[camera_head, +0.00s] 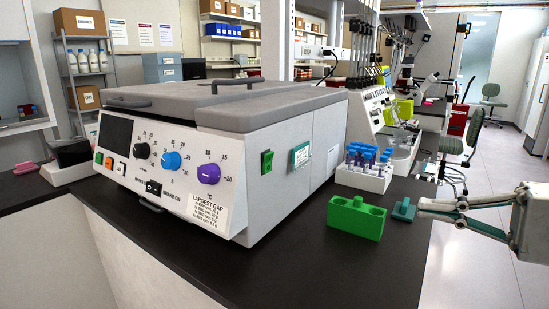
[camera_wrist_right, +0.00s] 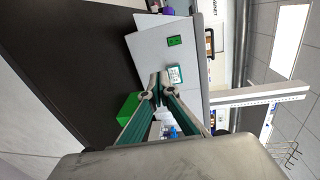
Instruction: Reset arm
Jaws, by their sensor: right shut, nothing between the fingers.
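My right gripper (camera_head: 404,209) comes in from the right in the head view, past the bench's right edge. Its teal-padded fingers are closed together with nothing between them. In the right wrist view the fingers (camera_wrist_right: 157,84) meet at their tips. My left gripper is not in view.
A large grey cell processor (camera_head: 235,150) with a closed lid and knobs fills the middle of the dark bench (camera_head: 330,277). A white rack (camera_head: 362,178) of blue- and purple-capped tubes stands behind the green block.

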